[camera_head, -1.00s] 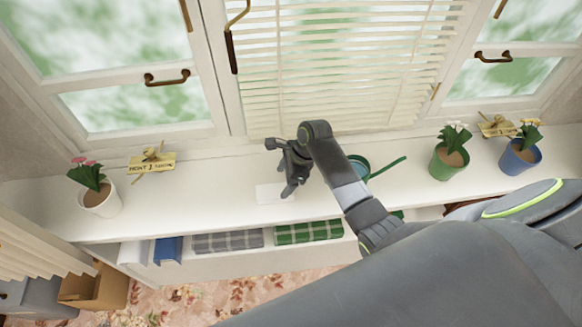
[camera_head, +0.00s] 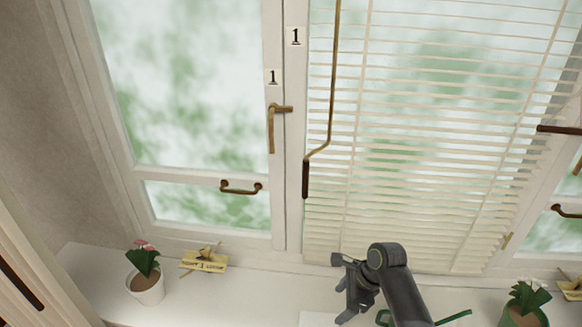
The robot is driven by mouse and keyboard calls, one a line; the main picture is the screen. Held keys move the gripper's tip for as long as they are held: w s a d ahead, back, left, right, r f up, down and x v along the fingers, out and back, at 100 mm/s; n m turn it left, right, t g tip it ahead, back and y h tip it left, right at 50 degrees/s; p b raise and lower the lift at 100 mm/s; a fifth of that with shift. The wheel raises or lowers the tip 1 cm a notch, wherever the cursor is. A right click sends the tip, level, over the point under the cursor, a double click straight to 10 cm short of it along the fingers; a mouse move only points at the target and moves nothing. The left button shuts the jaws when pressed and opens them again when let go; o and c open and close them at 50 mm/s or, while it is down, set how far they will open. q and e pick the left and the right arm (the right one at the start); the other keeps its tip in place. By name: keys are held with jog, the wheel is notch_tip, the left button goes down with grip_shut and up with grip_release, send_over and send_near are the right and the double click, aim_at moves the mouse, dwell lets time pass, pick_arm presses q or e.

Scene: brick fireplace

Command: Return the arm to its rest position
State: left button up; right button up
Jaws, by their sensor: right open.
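My right arm (camera_head: 402,295) comes up from the bottom edge, right of the middle, over the white sill. Its gripper (camera_head: 344,290) is open and empty, with the fingers pointing left and down. It hangs in front of the lower edge of the blind, above a pale flat card (camera_head: 315,319) on the sill. My left gripper is out of view.
The blind (camera_head: 420,140) and its crank rod (camera_head: 333,90) stand behind the arm. A white pot (camera_head: 148,291) and a yellow label (camera_head: 203,263) are at left. A green pot (camera_head: 524,316) is at right. A green watering can (camera_head: 383,318) is partly hidden by the arm.

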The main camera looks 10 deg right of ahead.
jog(key=s+d+r+n+t+h, duration=0.1)
jog(key=s+d+r+n+h, duration=0.3)
jog(key=s+n, duration=0.8)
jog(key=s+d+f+n+t+h, duration=0.15)
jog(key=s+d+n, duration=0.6)
jog(key=s, duration=0.85)
notch_tip(320, 180, down, 29)
jog(key=n+g+b, duration=0.1)
jog(key=b, duration=0.4)
jog(key=s+a+f+g+b, duration=0.1)
jog(key=s+f+b, duration=0.2)
jog(key=s+f, duration=1.2)
notch_tip(320, 180, down, 4)
jog(key=shift+r, duration=0.1)
